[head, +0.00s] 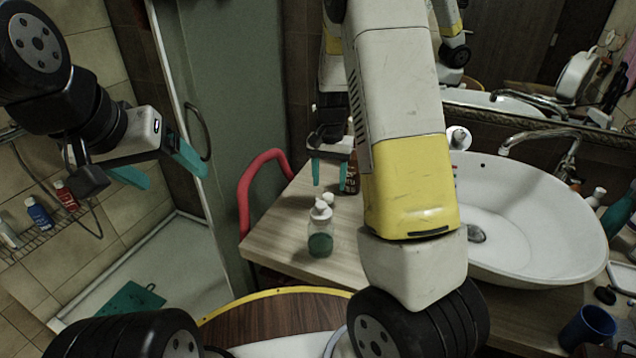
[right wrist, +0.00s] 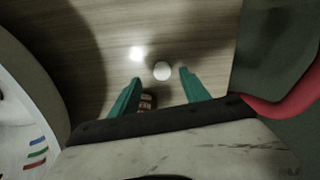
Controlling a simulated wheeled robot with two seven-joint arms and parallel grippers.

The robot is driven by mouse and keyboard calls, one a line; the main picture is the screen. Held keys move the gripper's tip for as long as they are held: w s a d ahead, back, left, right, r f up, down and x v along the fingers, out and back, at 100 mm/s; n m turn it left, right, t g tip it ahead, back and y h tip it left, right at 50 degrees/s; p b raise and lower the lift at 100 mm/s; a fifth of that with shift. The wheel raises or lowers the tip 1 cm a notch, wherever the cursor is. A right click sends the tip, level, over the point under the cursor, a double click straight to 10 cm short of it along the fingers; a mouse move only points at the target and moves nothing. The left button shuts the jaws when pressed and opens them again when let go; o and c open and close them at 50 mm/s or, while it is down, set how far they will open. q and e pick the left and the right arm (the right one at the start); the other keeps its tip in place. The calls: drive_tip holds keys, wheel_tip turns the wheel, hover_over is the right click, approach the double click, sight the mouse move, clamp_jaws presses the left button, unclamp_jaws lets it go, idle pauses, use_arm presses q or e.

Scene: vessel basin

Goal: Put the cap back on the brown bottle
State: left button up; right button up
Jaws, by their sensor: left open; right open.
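The brown bottle (head: 350,178) stands on the wooden counter, partly hidden behind my right arm and gripper. In the right wrist view a small part of it (right wrist: 147,101) shows beside the left finger. My right gripper (head: 330,180) is open above the counter by the bottle, with nothing visibly held. My left gripper (head: 165,178) is open and empty, away to the left.
A clear bottle with green liquid and a white top (head: 320,238) stands near the counter's front. A white basin (head: 530,225) is to the right. A red curved rail (head: 247,190) borders the counter's left. A round wooden stool-like top (head: 270,315) is below.

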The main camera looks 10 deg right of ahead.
sight(328, 196)
drive_tip(key=f, duration=0.5)
drive_tip(key=shift+w+f, duration=0.1)
drive_tip(key=shift+w, duration=0.15)
clamp_jaws()
